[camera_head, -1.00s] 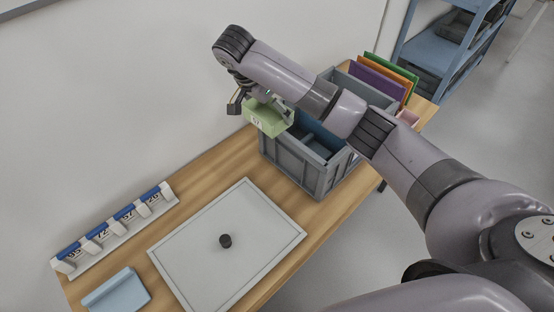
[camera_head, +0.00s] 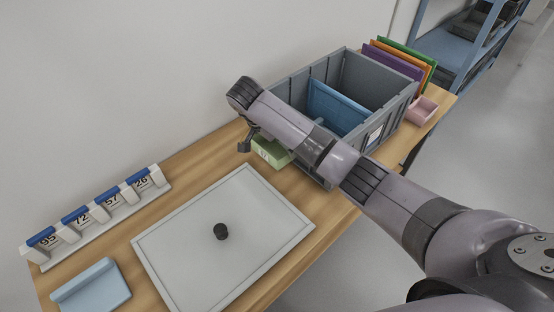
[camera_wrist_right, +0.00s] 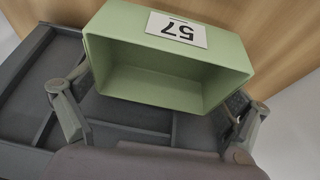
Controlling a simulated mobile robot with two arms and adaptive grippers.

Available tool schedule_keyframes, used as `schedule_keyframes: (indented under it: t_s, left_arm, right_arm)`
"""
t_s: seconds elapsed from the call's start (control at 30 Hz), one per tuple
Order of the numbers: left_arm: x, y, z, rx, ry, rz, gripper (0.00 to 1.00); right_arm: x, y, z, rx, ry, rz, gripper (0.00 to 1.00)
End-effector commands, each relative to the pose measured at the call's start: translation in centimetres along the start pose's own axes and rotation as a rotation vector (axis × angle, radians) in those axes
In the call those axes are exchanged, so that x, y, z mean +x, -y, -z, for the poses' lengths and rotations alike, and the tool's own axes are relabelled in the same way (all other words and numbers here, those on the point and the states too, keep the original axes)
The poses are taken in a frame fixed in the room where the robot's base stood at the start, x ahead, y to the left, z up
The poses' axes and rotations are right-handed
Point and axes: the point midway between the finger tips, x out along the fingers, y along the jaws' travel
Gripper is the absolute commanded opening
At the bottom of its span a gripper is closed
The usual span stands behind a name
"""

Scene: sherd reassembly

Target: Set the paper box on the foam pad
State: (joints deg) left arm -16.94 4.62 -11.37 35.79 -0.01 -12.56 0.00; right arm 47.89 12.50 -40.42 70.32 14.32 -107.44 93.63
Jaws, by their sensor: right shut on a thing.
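My right gripper (camera_wrist_right: 160,112) is shut on a pale green open box with a "57" label (camera_wrist_right: 165,62), which I take as the paper box. In the head view the box (camera_head: 268,154) is low beside the crate's left side, partly hidden by my right arm. I cannot tell whether it touches the table. A flat pale grey pad (camera_head: 190,250), likely the foam pad, lies in front of the box on the table. My left gripper is not in view.
A grey crate (camera_head: 400,112) with a blue panel (camera_head: 338,108) inside stands right of the box. A rack with numbered tags (camera_head: 100,215) and a light blue tray (camera_head: 92,290) are at the left. Coloured folders (camera_head: 398,58) and a pink box (camera_head: 421,110) are beyond the crate.

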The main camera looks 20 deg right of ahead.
Motion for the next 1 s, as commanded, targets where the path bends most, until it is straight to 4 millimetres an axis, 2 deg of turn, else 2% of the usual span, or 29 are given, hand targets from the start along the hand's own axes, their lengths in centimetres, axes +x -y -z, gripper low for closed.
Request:
schedule_keyframes:
  t_s: [0.47,0.87,0.9,1.0]
  left_arm:
    - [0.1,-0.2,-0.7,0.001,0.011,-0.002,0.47]
    - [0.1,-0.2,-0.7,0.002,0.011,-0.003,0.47]
    - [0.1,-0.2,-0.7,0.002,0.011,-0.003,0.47]
    - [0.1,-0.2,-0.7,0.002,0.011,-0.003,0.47]
  right_arm:
    - [5.3,0.1,-2.2,-0.002,0.001,-0.002,0.7]
    - [5.8,0.2,-2.5,-0.001,0.002,0.0,0.7]
    - [5.8,0.2,-2.5,-0.001,0.001,0.0,0.96]
    - [5.8,0.2,-2.5,-0.001,0.001,0.0,1.0]
